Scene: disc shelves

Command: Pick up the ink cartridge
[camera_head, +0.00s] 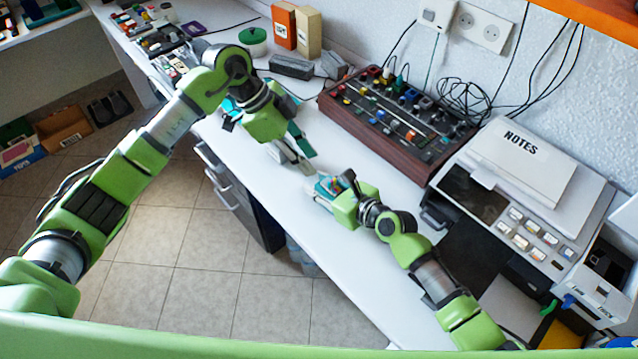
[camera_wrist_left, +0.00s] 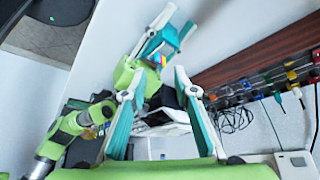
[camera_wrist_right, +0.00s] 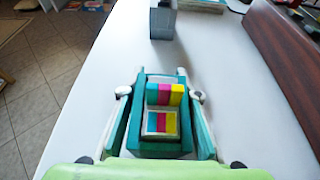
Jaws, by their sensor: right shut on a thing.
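The ink cartridge (camera_wrist_right: 161,122) is a teal block with cyan, magenta and yellow stripes. In the right wrist view it sits between the two fingers of my right gripper (camera_wrist_right: 160,100), which is shut on it. In the head view the cartridge (camera_head: 327,187) is small and partly hidden by my right gripper. My left gripper (camera_head: 303,164) is open and empty over the white desk, a little beyond the cartridge. In the left wrist view its fingers (camera_wrist_left: 160,85) are well apart, and the striped cartridge (camera_wrist_left: 163,60) shows beyond them.
A mixing panel (camera_head: 395,115) with a wooden frame stands behind the grippers. A printer (camera_head: 500,205) with a tray marked NOTES is at the right. Orange (camera_head: 284,26) and tan boxes (camera_head: 308,32) stand at the back. The desk's front edge runs close below both grippers.

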